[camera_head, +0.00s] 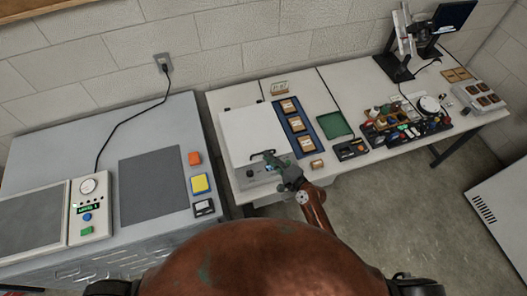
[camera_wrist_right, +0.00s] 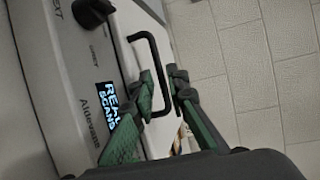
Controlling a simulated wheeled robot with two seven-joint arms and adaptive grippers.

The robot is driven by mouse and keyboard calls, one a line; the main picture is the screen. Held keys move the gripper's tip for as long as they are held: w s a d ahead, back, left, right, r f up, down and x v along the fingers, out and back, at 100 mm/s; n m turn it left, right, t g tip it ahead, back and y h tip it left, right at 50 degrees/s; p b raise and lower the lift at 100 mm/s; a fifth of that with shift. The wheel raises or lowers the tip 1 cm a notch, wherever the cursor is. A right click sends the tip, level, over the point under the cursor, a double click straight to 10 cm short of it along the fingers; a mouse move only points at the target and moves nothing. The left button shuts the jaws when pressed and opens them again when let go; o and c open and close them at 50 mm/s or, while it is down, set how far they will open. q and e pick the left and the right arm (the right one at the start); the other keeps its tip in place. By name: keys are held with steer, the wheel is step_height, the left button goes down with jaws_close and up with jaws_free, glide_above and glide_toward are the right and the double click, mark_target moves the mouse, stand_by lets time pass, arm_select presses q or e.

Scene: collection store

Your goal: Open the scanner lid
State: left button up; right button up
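The scanner (camera_head: 248,177) is a pale box on the white table, with controls along its front. Its white lid (camera_head: 250,130) lies flat and closed. A black bar handle (camera_wrist_right: 153,50) stands at the lid's front edge. The wrist view also shows the lit screen (camera_wrist_right: 107,98) on the scanner's front strip. My right gripper (camera_head: 274,157) is at the handle; in the wrist view its green-padded fingers (camera_wrist_right: 162,82) are drawn close together, with the handle bar between them. My left gripper is out of view.
A blue tray (camera_head: 297,145) with cards lies right of the scanner, beside a green tray (camera_head: 334,125). A grey bench (camera_head: 115,140) with a control unit (camera_head: 90,210) stands left. Crowded small items and a monitor (camera_head: 453,16) fill the table's right. A wall is behind.

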steer(key=x, duration=0.3)
steer(key=shift+w+a, duration=0.15)
steer(key=shift+w, duration=0.05)
steer(key=shift+w+a+f, duration=0.1)
steer(key=shift+w, duration=0.05)
steer(key=shift+c, duration=0.5)
jaws_close()
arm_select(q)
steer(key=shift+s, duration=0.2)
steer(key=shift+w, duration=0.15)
